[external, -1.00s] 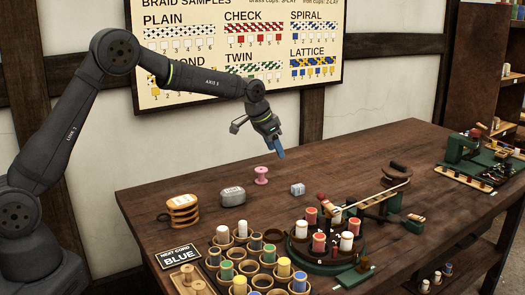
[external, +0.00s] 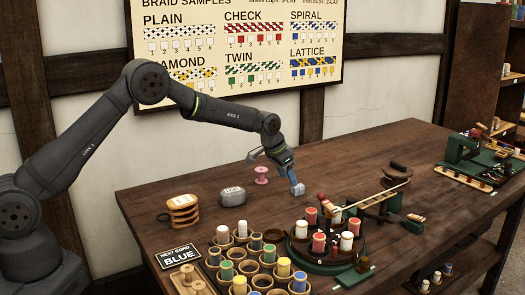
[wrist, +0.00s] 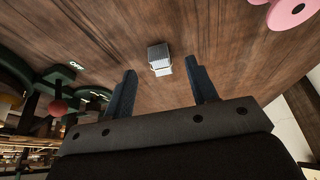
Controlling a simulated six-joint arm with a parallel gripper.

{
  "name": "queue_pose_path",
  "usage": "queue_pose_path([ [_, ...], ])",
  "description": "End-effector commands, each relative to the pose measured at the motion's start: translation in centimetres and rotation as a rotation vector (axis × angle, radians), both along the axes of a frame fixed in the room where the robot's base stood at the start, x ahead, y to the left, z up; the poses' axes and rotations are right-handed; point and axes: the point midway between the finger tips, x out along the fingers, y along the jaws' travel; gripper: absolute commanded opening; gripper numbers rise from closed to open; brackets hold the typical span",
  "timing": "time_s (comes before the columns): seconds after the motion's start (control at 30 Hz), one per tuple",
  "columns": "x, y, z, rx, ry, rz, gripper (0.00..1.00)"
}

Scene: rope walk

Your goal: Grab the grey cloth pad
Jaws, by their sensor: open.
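The grey cloth pad (external: 298,190) is a small light-grey block lying on the wooden table, right of the pink spool. In the wrist view the pad (wrist: 159,53) shows a ribbed grey top and a pale near side, in line with the gap between the fingers. My gripper (external: 291,177) is above the table, pointing down, with its blue fingertips at or just over the pad. The fingers are apart and the wrist view shows nothing gripped. I cannot tell whether the fingertips touch the pad.
A pink spool (external: 261,175) and a grey labelled lump (external: 232,195) stand to the left. A round green braiding stand (external: 328,260) with bobbins is in front, beside cups of coloured bobbins (external: 241,264).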

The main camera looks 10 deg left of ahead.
Motion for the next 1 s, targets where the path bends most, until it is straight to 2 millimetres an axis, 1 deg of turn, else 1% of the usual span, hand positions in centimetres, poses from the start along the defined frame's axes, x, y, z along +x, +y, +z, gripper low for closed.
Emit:
queue_pose_path([
  [0.2,0.4,-1.1,-2.9,0.002,0.002,0.0,0.53],
  [0.3,0.8,-1.4,-3.8,0.0,0.0,0.0,0.53],
  [0.4,0.9,-1.6,-4.3,0.0,-0.001,0.001,0.53],
  [0.63,1.0,-1.6,-4.4,0.0,-0.001,0.0,0.53],
  [0.67,1.0,-1.6,-4.4,0.0,-0.001,0.0,0.51],
  [0.7,1.0,-1.6,-4.4,0.0,-0.001,0.0,0.43],
  [0.77,1.0,-1.6,-4.4,0.0,-0.001,0.0,0.31],
  [0.8,1.0,-1.6,-4.4,0.0,-0.001,0.0,0.23],
  [0.9,0.9,-1.6,-4.4,0.0,-0.001,0.0,0.05],
  [1.0,1.0,-1.6,-4.4,0.0,-0.001,0.0,0.05],
])
